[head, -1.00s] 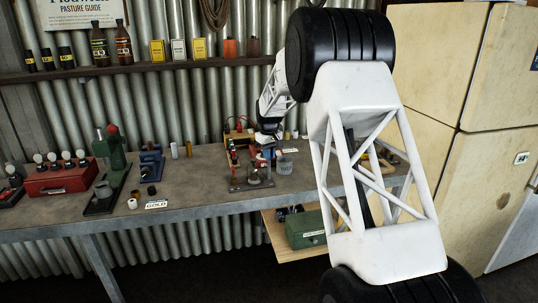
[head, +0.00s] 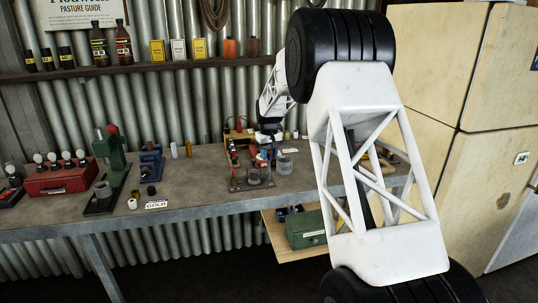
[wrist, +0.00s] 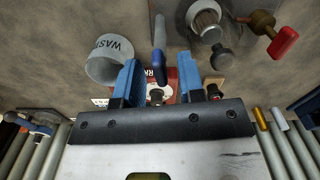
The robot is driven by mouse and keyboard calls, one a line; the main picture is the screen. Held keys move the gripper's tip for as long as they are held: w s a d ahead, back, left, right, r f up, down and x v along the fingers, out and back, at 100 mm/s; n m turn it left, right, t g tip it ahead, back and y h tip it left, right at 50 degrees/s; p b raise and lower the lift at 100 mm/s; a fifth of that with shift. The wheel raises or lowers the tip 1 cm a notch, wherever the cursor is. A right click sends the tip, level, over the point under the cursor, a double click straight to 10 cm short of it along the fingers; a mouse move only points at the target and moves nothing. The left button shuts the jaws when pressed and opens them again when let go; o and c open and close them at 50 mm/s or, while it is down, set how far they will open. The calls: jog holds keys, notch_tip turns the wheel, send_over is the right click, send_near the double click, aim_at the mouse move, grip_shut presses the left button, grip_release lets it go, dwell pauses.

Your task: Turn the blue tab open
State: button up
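In the wrist view, a dark blue tab (wrist: 159,69) sits on the end of a grey metal lever (wrist: 159,32). My gripper (wrist: 159,61) has two blue fingers spread apart, one on each side of the tab. Gaps show between the tab and both fingers, and the gripper holds nothing. A metal fixture (wrist: 207,22) stands just beyond, at the upper right. In the head view my gripper is small above the bench fixture, and the tab cannot be made out there.
A red-handled valve (wrist: 284,42) is at the right. A red labelled plate lies beneath the fingers.

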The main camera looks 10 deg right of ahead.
dwell(0.3)
jog(key=shift+r, duration=3.9)
jog(key=shift+s+a+r, duration=0.1)
jog(key=shift+s+r, duration=0.25)
jog(key=shift+s, duration=0.1)
jog(key=s+a+r, duration=0.2)
jog(key=s+r, duration=0.1)
jog(key=s, duration=0.8)
jog(key=s+a+r+m+t, duration=0.1)
jog(key=s+r, duration=0.3)
jog(key=s, duration=0.6)
jog(key=s+a+r, duration=0.2)
jog(key=s+r, duration=0.1)
jog(key=s, duration=0.8)
jog(key=s+a+f, duration=0.1)
jog(key=s+f, duration=0.3)
jog(key=s, duration=1.1)
jog(key=s+f+m+t, duration=0.1)
jog(key=s+f, duration=0.2)
jog(key=s, duration=1.3)
jog(key=shift+a+f+t, duration=0.3)
jog(key=shift+a+f, duration=0.1)
